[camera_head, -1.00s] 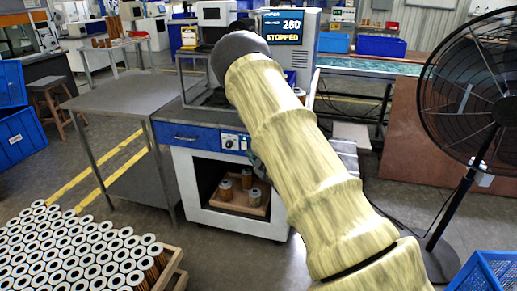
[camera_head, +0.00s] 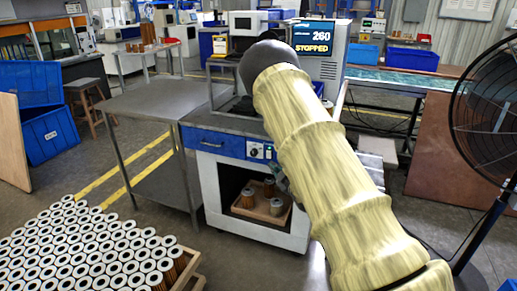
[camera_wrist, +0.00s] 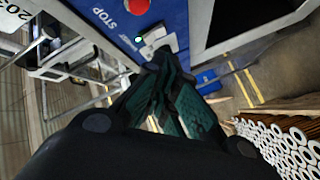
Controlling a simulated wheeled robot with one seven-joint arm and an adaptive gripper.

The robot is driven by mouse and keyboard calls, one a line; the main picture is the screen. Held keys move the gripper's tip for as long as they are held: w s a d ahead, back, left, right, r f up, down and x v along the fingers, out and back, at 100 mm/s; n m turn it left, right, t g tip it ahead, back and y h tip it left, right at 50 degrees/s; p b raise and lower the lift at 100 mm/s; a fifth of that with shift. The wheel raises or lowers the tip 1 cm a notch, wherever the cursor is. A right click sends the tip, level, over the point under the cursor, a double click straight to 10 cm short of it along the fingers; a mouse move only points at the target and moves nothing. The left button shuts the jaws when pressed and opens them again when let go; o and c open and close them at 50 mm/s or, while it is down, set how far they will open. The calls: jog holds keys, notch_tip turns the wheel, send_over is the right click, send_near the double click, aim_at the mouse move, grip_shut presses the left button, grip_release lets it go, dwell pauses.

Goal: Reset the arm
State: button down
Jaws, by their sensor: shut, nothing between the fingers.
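My arm, in a pale yellow sleeve with a dark rounded joint, crosses the middle of the head view in front of the blue-fronted machine (camera_head: 218,143). My gripper (camera_wrist: 166,62) shows in the wrist view with its dark green-padded fingers closed together and nothing between them. It points toward the machine's blue panel, which carries a red stop button (camera_wrist: 136,6). In the head view the gripper is mostly hidden behind my arm. I cannot tell whether its fingertips touch the panel.
Filter cartridges fill a wooden crate (camera_head: 192,270) at lower left. A small tray (camera_head: 262,214) with cartridges sits in the machine's open lower bay. A metal table (camera_head: 145,103) stands left, a black fan (camera_head: 490,110) right. A screen (camera_head: 312,38) reads 260 STOPPED.

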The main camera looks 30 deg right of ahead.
jog(key=s+a+f+m+g, duration=0.2)
jog(key=s+a+f+g, duration=0.15)
jog(key=s+f, duration=0.35)
jog(key=s+a+f+m+g, duration=0.2)
jog(key=s+a+f, duration=0.2)
jog(key=f, duration=0.6)
jog(key=s+a+f+m+g, duration=0.1)
jog(key=s+a+f+g, duration=0.1)
jog(key=s+a+f, duration=0.3)
jog(key=s+a+f+m+g, duration=0.1)
jog(key=s+f+g, duration=0.15)
jog(key=s, duration=0.55)
jog(key=s+a+f+m+g, duration=0.1)
jog(key=s+a+f, duration=0.3)
jog(key=s, duration=0.2)
jog(key=s+a+f+m+g+y, duration=0.1)
jog(key=s+a+g, duration=0.3)
jog(key=s, duration=0.7)
jog(key=s+a+f+m+g, duration=0.15)
jog(key=s+a, duration=0.35)
jog(key=s, duration=0.6)
notch_tip(320, 180, up, 12)
jog(key=p, duration=1.2)
jog(key=shift+w+g, duration=0.25)
jog(key=shift+g, duration=0.1)
